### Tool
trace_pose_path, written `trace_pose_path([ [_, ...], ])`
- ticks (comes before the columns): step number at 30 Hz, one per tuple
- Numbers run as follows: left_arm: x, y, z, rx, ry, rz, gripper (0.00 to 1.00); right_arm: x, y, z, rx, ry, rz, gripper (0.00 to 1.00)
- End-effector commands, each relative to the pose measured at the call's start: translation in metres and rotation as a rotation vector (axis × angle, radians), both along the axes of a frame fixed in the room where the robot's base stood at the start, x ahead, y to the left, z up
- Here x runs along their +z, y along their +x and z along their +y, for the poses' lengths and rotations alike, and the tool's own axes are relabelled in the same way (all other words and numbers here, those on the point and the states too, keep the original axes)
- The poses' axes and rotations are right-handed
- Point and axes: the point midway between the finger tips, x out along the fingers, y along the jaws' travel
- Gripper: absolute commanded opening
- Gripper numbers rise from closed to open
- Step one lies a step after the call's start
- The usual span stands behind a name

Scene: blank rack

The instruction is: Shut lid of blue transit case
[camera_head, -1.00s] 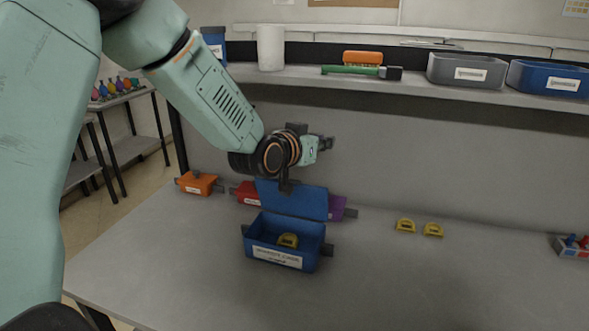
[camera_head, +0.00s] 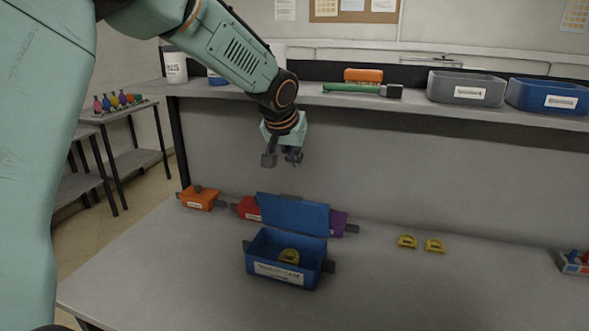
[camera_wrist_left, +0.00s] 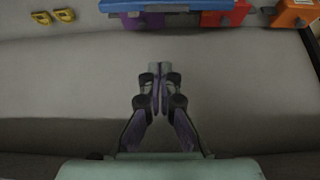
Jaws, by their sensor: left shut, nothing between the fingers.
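The blue transit case (camera_head: 286,272) stands on the workbench with its lid (camera_head: 293,215) raised at the back, leaning slightly backward. A yellow item (camera_head: 289,256) lies inside. A white label is on the case's front wall. My left gripper (camera_head: 283,160) hangs above and behind the raised lid, apart from it. In the left wrist view its fingers (camera_wrist_left: 158,68) are together with nothing between them, and the blue lid's edge (camera_wrist_left: 165,7) shows at the top. My right gripper is not in view.
Behind the case sit an orange box (camera_head: 199,200), a red box (camera_head: 248,208) and a purple box (camera_head: 338,222). Two yellow items (camera_head: 407,241) lie to the right. A shelf (camera_head: 330,98) with bins crosses the back. The bench front right is clear.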

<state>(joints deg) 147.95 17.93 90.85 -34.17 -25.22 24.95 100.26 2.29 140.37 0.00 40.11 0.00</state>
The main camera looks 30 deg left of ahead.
Motion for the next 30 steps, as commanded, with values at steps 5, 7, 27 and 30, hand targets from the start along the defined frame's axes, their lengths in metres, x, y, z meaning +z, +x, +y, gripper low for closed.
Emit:
trace_pose_path([
  [5, -0.026, 0.017, 0.003, -0.001, 0.000, 0.002, 0.00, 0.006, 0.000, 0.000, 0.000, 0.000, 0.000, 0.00],
  [7, -0.035, 0.023, 0.005, -0.001, 0.000, 0.001, 0.00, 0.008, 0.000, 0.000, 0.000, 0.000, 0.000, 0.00],
  [27, -0.079, 0.020, 0.004, -0.003, 0.000, -0.001, 0.00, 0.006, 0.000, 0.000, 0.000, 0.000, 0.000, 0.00],
  [30, -0.081, 0.014, 0.003, -0.002, -0.001, -0.001, 0.00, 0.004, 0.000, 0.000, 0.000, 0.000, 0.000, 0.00],
])
